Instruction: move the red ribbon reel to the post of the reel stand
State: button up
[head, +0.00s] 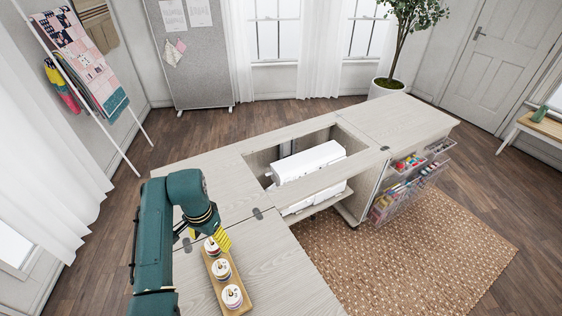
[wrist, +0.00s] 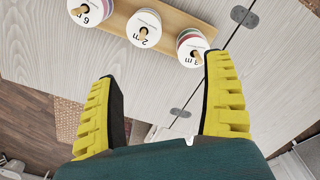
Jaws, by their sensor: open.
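The reel stand (head: 218,284) is a narrow wooden board with posts on the pale cabinet top; it also shows at the top of the wrist view (wrist: 112,18). White-topped reels sit on its posts: one marked 6 m (wrist: 92,10), one marked 2 m (wrist: 144,28) and one marked 3 m (wrist: 192,46), which has coloured edges. My gripper (head: 208,240) is by the stand's far end. In the wrist view my gripper (wrist: 160,72) has its yellow fingers wide apart, with nothing between them.
A white sewing machine (head: 308,162) sits in the cabinet's recess. Metal hinges (head: 257,213) mark joints in the top. Clear drawers with coloured supplies (head: 400,195) are at the right. The cabinet top (head: 285,265) right of the stand is bare.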

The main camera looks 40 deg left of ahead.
aim_at(219, 263)
jog(key=shift+s+d+r+p, duration=0.2)
jog(key=shift+s+d+p, duration=0.2)
jog(key=shift+d, duration=0.25)
jog(key=shift+s+d+r+p, duration=0.25)
jog(key=shift+d+p, duration=0.2)
jog(key=shift+d, duration=0.15)
notch_tip(219, 263, down, 10)
jog(key=b, duration=0.2)
jog(key=shift+d+b, duration=0.1)
jog(key=shift+b, duration=0.2)
jog(key=shift+w+r, duration=0.1)
jog(key=shift+r, duration=0.3)
notch_tip(219, 263, up, 15)
jog(key=p, duration=0.3)
jog(key=w+d+r+t+y+p, duration=0.2)
jog(key=w+d+r+p, duration=0.2)
jog(key=w+r, duration=0.4)
jog(key=w+d+r+m+t+y+p, duration=0.1)
jog(key=w+d+r+t+y+p, duration=0.1)
jog(key=w+r, duration=0.5)
jog(key=d+r+t+p, duration=0.1)
jog(key=d+p, duration=0.1)
jog(key=d, duration=0.1)
jog(key=shift+w+r+t, duration=0.3)
jog(key=shift+w+r, duration=0.1)
